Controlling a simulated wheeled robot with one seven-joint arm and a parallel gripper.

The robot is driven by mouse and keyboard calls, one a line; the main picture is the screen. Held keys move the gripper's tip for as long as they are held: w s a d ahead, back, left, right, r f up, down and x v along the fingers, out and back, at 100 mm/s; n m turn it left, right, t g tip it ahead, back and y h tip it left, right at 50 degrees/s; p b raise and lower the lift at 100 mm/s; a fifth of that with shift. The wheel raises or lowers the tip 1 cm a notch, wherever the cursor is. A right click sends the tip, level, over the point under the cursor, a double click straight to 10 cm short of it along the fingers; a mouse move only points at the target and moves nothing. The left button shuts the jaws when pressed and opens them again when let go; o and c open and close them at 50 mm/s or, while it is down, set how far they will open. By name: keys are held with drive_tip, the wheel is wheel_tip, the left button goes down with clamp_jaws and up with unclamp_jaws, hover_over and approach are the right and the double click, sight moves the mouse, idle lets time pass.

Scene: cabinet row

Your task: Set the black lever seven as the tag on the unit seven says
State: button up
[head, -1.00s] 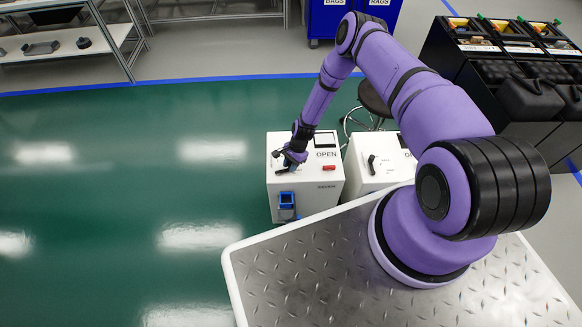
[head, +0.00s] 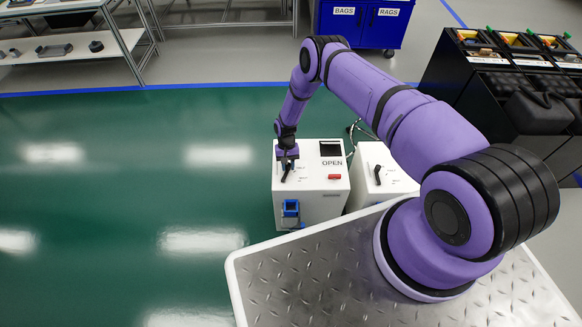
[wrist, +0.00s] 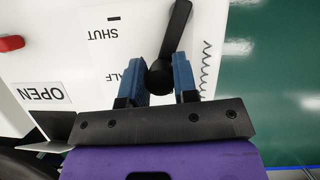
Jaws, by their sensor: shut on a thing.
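The white unit (head: 310,198) stands on the floor left of a second white box. Its tag (head: 332,163) reads OPEN and also shows upside down in the wrist view (wrist: 43,92). My gripper (wrist: 162,78) has its blue fingers closed on either side of the round hub of the black lever (wrist: 176,32). The lever's arm points up and slightly right in the wrist view, and toward the unit's near side in the head view (head: 286,174). Panel marks read SHUT (wrist: 103,34) and a partly covered word ending in ALF (wrist: 132,74). The unit's number is not readable.
A second white box (head: 385,185) with its own black lever (head: 377,174) stands close on the right. The unit has a red part (head: 334,177) on top and a blue-framed device (head: 290,208) on its front. Green floor (head: 130,200) is free at left.

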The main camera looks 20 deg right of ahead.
drive_tip(key=shift+w+a+n+h, duration=0.3)
drive_tip(key=shift+a+n+h, duration=0.15)
drive_tip(key=shift+n, duration=0.6)
drive_tip(key=shift+w+a+n+h, duration=0.25)
drive_tip(key=shift+a+n+h, duration=0.15)
drive_tip(key=shift+n, duration=0.65)
drive_tip(key=shift+a, duration=0.1)
drive_tip(key=o, duration=0.9)
drive_tip(key=v, duration=1)
drive_tip(key=shift+w+r, duration=0.15)
drive_tip(key=shift+r, duration=0.2)
